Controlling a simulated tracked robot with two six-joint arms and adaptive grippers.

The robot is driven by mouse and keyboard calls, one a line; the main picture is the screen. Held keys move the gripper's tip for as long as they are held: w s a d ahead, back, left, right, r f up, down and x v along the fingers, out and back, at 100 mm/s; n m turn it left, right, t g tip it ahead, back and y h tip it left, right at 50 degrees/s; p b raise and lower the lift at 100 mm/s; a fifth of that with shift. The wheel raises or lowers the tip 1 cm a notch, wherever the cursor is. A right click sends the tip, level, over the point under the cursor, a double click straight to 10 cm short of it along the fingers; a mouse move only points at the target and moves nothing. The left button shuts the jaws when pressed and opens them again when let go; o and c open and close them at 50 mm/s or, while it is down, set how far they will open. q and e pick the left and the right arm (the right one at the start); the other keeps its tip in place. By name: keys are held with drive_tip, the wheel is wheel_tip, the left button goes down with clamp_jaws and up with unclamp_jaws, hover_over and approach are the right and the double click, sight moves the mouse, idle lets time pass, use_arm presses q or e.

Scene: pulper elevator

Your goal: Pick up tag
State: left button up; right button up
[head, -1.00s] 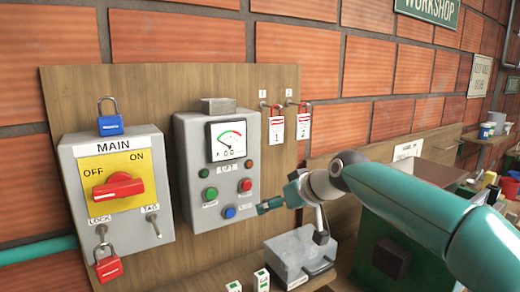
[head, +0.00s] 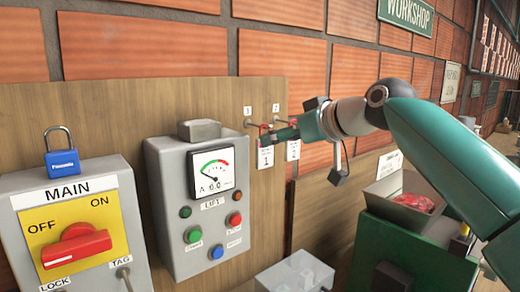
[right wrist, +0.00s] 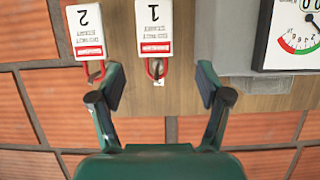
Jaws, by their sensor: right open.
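Two white tags with red tops hang on hooks at the right of the wooden board. Tag 1 (head: 265,158) hangs on the left and tag 2 (head: 293,150) on the right. The right wrist view is upside down and shows tag 1 (right wrist: 154,28) between my open fingers and tag 2 (right wrist: 86,32) outside them, to the left. My right gripper (right wrist: 160,92) is open and empty, with its tips near the red loop of tag 1. In the head view my right gripper (head: 272,138) partly covers the hooks and tag tops. My left gripper is not in view.
A grey lift control box (head: 205,215) with a gauge is mounted left of the tags. Further left are a MAIN switch box (head: 75,230) and a blue padlock (head: 62,160). A brick wall (head: 280,65) rises behind. A green cabinet holds an open box (head: 400,205) at right.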

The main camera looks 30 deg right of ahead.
sight(264, 157)
drive_tip(key=x, duration=0.2)
drive_tip(key=p+x, duration=0.1)
drive_tip(key=x, duration=0.4)
drive_tip(key=shift+d+f+p, duration=0.15)
drive_tip(key=shift+d+p, duration=0.1)
drive_tip(key=shift+p, duration=0.15)
drive_tip(key=c, duration=1.1)
drive_tip(key=shift+r+p, duration=0.3)
drive_tip(key=shift+r, duration=0.05)
